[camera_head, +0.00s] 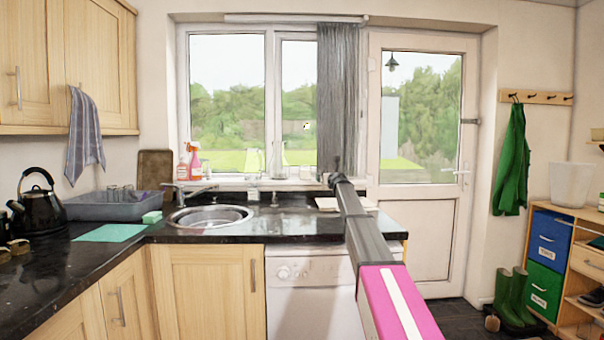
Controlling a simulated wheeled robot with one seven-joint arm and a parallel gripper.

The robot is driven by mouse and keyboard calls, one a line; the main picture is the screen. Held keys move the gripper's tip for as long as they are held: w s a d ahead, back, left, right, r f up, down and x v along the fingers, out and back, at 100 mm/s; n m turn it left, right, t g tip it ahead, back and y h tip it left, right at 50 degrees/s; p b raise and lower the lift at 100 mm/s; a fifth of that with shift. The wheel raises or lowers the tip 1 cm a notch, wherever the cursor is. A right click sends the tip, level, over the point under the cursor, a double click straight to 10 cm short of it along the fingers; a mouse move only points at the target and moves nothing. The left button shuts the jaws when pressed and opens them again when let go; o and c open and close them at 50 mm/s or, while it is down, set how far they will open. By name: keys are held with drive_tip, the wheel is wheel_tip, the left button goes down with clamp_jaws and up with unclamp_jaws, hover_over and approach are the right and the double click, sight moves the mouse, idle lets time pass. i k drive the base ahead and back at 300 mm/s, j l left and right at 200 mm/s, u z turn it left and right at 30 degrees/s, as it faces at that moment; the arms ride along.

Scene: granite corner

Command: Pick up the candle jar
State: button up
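My arm reaches from the lower right, over the black worktop, toward the window. My gripper (337,179) is small and dark at its far end, near the window sill, above the worktop right of the sink. I cannot make out its fingers or whether anything is between them. I cannot pick out the candle jar for certain. A small pale object (307,173) stands on the sill just left of my gripper, too small to name. My gripper and arm may hide something behind them.
Clear glass bottles (277,163) and a pink spray bottle (195,163) stand on the sill. Worktop right of the sink is mostly clear.

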sight(305, 171)
drive_tip(key=i+j, duration=0.15)
drive_tip(key=i, duration=0.4)
drive_tip(key=i+j, duration=0.15)
drive_tip(key=i, duration=0.4)
